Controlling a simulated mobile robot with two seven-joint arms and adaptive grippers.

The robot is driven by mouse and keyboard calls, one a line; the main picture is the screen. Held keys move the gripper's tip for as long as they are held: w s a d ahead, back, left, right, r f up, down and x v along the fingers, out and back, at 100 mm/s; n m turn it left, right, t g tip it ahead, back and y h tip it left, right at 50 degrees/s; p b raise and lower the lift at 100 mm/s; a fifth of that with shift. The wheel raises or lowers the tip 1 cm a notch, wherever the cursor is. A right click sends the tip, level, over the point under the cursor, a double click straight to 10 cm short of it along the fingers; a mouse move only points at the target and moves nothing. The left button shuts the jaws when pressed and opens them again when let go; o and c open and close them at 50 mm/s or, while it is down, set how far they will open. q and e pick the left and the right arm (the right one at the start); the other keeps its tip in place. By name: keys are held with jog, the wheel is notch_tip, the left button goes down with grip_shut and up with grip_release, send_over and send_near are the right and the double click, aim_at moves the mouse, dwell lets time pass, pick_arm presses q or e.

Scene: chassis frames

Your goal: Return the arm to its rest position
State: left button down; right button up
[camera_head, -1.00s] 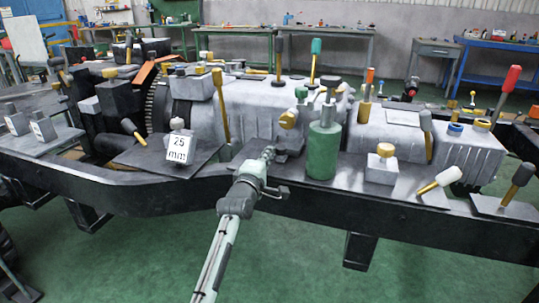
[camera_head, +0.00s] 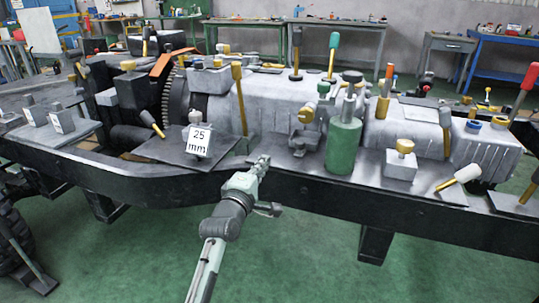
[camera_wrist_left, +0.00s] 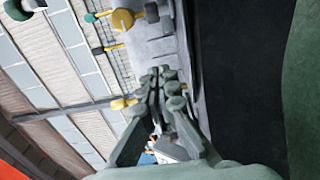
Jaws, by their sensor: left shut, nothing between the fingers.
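My left arm comes up from the bottom middle of the head view. Its left gripper (camera_head: 262,163) is shut and empty, in front of the chassis frame's dark front rail (camera_head: 300,194). The gripper is left of the green cylinder (camera_head: 342,148) and right of the white block marked 25 mm (camera_head: 198,142). It appears apart from both. In the left wrist view the closed fingers (camera_wrist_left: 160,82) point toward the grey machine parts, with nothing seen between them. My right gripper is not in view.
The chassis carries a grey gearbox housing (camera_head: 272,106), a white-topped lever (camera_head: 467,174) and a small block with a yellow cap (camera_head: 402,160). Workbenches (camera_head: 335,22) stand at the back.

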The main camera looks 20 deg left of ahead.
pick_arm(q)
jog(key=shift+s, duration=0.65)
jog(key=shift+f, duration=0.1)
jog(key=s+f+m+g, duration=0.4)
jog(key=s+f+m, duration=0.3)
jog(key=f, duration=0.5)
jog(key=s+f+m+g, duration=0.5)
jog(key=s+f, duration=0.4)
jog(key=f, duration=0.4)
jog(key=s+a+f+m+g, duration=0.1)
jog(key=s+f+m+g, duration=0.1)
jog(key=s, duration=0.4)
jog(key=s+a+f+m+g+y, duration=0.1)
jog(key=s+a+f+m+g, duration=0.1)
jog(key=s+f, duration=0.3)
jog(key=s+a+f+m+g, duration=0.2)
jog(key=s+f+m, duration=0.1)
jog(key=s, duration=0.5)
jog(key=shift+f+y, duration=0.2)
jog(key=shift+y, duration=0.2)
jog(key=shift+w, duration=0.1)
